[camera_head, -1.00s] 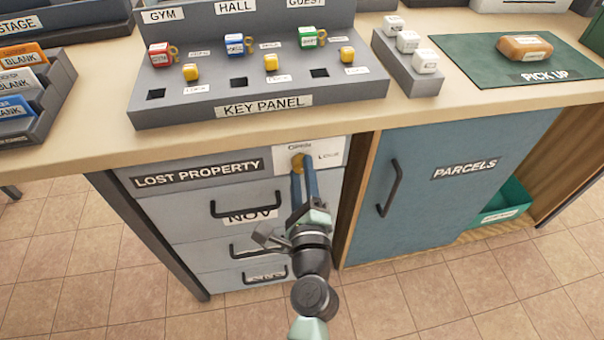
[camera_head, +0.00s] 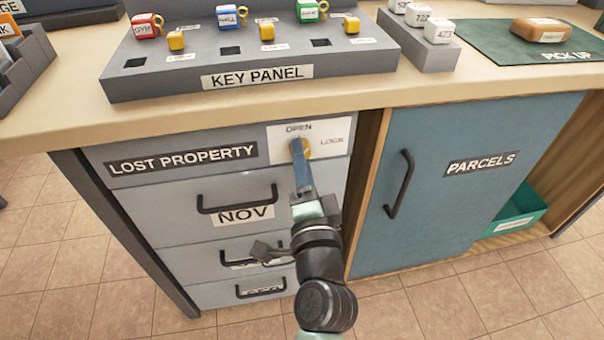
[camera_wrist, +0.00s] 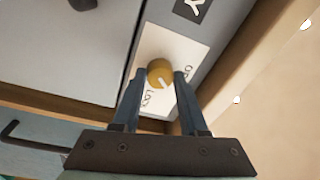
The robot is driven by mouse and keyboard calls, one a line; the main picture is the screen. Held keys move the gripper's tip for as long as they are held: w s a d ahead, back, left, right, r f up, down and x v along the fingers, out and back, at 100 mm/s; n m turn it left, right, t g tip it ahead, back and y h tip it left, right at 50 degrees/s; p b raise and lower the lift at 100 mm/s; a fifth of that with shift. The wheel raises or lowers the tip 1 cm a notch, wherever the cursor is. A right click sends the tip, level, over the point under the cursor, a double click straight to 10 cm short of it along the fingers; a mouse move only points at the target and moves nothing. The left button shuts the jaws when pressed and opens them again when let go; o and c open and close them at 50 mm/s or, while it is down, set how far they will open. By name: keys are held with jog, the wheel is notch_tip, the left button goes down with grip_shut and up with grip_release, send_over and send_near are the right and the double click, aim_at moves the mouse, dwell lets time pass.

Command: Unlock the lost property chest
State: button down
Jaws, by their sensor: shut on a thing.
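The lost property chest (camera_head: 225,180) is a grey drawer unit under the counter, its drawers shut. At its top right is a white plate (camera_head: 338,131) marked OPEN and LOCK. A yellow round knob (camera_head: 308,148) sits on this plate, partly hidden by my fingers. My gripper (camera_head: 299,147) is shut on the knob. In the wrist view my two fingers (camera_wrist: 157,82) stand on either side of the knob (camera_wrist: 159,70). A pale pointer line on the knob appears to lie between the two words; its exact setting is hard to tell.
The counter edge (camera_head: 250,112) overhangs the chest. The key panel (camera_head: 180,85) with coloured key tags stands on it. Floor in front is clear.

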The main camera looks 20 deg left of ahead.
jog(key=shift+w+d+f+n+y+b, duration=0.1)
jog(key=shift+n+y+b, duration=0.25)
jog(key=shift+n+b, duration=1.7)
jog(key=shift+n+y+b, duration=0.35)
jog(key=shift+n+b, duration=1.35)
jog(key=shift+n, duration=0.55)
jog(key=shift+c, duration=2.2)
grip_release()
jog(key=v, duration=1.3)
jog(key=shift+r+p, duration=0.3)
jog(key=shift+p, duration=0.1)
jog(key=shift+r, duration=0.1)
